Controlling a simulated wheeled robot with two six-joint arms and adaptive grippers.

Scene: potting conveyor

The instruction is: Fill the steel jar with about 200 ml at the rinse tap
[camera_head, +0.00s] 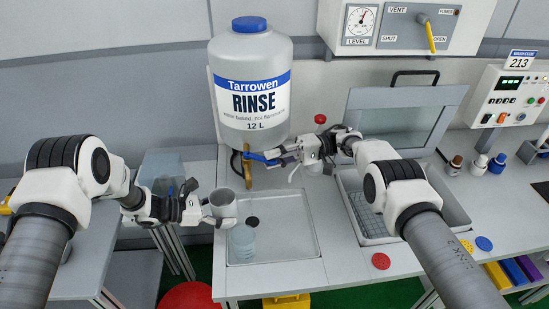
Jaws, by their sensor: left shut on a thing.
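The steel jar (223,205), a grey open-topped cylinder, is held upright by my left gripper (203,211), which is shut on it. The jar is left of and below the brass rinse tap (247,172), near the left edge of the shallow tray, not under the spout. The tap is at the base of the big white rinse tank (251,95) with a blue cap. My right gripper (272,158) is at the tap's blue lever (256,157); whether its fingers close on the lever is unclear. No stream shows at the spout. The jar's inside is not clear.
A translucent container (243,242) and a small black disc (253,220) are in the shallow tray (300,245), whose right part is bare. A sink (455,208) with a rack is to the right. A level gauge panel (400,25) hangs above.

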